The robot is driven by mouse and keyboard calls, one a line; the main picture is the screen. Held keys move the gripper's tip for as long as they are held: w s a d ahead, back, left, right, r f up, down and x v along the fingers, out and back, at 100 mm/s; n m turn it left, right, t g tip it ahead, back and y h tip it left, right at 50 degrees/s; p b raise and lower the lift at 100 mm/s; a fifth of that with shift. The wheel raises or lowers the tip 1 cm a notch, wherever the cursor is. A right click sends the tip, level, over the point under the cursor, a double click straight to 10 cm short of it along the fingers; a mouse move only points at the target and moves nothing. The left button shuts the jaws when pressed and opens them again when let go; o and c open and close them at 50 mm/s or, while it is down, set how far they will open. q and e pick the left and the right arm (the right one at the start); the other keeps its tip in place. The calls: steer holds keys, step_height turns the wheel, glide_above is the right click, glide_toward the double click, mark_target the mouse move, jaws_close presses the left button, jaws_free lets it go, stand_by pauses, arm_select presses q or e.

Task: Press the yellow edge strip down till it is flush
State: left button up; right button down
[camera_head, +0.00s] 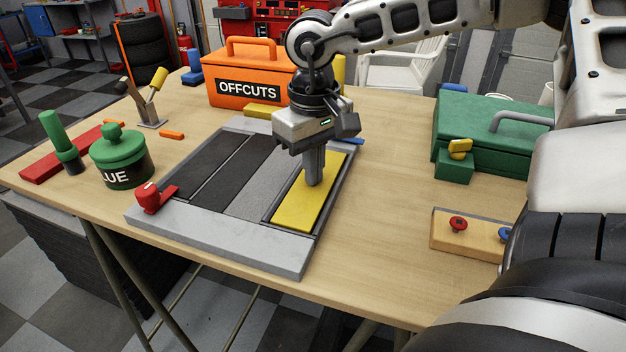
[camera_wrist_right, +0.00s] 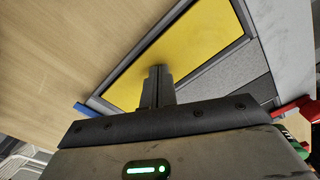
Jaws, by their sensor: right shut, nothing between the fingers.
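The yellow edge strip (camera_head: 294,214) lies in the right-hand slot of a grey frame (camera_head: 220,247) on the table. It also shows in the right wrist view (camera_wrist_right: 195,45), inside the frame's dark rim. My right gripper (camera_head: 314,182) is shut and empty, pointing down over the strip's middle. Its fingertips (camera_wrist_right: 158,72) appear at or very near the strip's surface; I cannot tell whether they touch. I cannot tell whether the strip sits flush. Grey and dark strips (camera_head: 232,168) fill the slots to its left. My left gripper is not in view.
A red clamp (camera_head: 152,198) sits at the frame's front left corner. A green glue pot (camera_head: 120,160) stands left, an orange offcuts box (camera_head: 250,75) behind. A green case (camera_head: 490,130) and a wooden block with knobs (camera_head: 465,235) are right. Table between frame and block is clear.

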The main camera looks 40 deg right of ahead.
steer(key=shift+f+b, duration=0.25)
steer(key=shift+b, duration=0.1)
stand_by(0.5)
step_height(320, 180, up, 8)
steer(key=p, duration=0.5)
stand_by(0.8)
